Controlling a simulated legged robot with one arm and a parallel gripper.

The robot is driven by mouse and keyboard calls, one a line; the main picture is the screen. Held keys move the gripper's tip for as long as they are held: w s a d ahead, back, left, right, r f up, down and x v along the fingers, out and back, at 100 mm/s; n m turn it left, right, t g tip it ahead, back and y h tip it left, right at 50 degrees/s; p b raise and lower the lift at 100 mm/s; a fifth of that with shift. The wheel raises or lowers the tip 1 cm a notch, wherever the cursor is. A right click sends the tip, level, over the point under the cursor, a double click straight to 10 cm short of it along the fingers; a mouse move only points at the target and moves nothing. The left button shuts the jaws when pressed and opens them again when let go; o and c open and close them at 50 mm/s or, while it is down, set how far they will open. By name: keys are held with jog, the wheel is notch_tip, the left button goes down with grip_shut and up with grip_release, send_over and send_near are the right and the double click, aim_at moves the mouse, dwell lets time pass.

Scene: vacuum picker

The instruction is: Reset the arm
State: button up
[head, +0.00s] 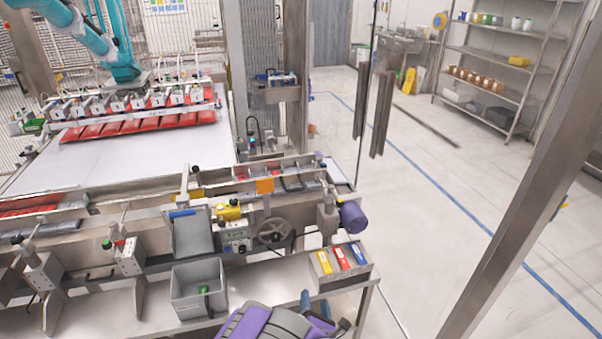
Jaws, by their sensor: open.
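My gripper (322,314) shows at the bottom edge of the head view, purple and grey, cut off by the frame. It is open, and I see nothing held between its jaws. It is in front of the steel bench, close to the grey bin (187,307) and the small box (325,266) with red, yellow and blue items. The rest of my arm is mostly out of view. A teal industrial arm (118,45) at the upper left carries a vacuum picker (150,98) over a row of red packs (140,126).
The conveyor frame (140,262) and bench fill the left and front. A purple motor (353,217) and handwheel (272,231) stick out. A steel post (500,250) stands at the right. Clear floor with a blue line (455,204) runs toward the shelves (500,51).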

jog(key=s+d+r+m+g+h, duration=0.3)
jog(key=d+r+m+g, duration=0.5)
jog(key=m, duration=0.9)
jog(key=s+r+m+g, duration=0.3)
jog(key=s+r, duration=0.4)
jog(key=s, duration=0.4)
jog(key=s+d+r+m+g+y, duration=0.1)
jog(key=s+r+m+g, duration=0.3)
jog(key=s+r, duration=0.3)
jog(key=s+r+m+g+y, duration=0.1)
jog(key=s+r+m+g, duration=0.2)
jog(key=s+r, duration=0.4)
jog(key=s+m, duration=0.1)
jog(key=s, duration=0.8)
jog(key=shift+s+d+m+g, duration=0.25)
jog(key=shift+d+m+g, duration=0.05)
jog(key=shift+d+m, duration=0.1)
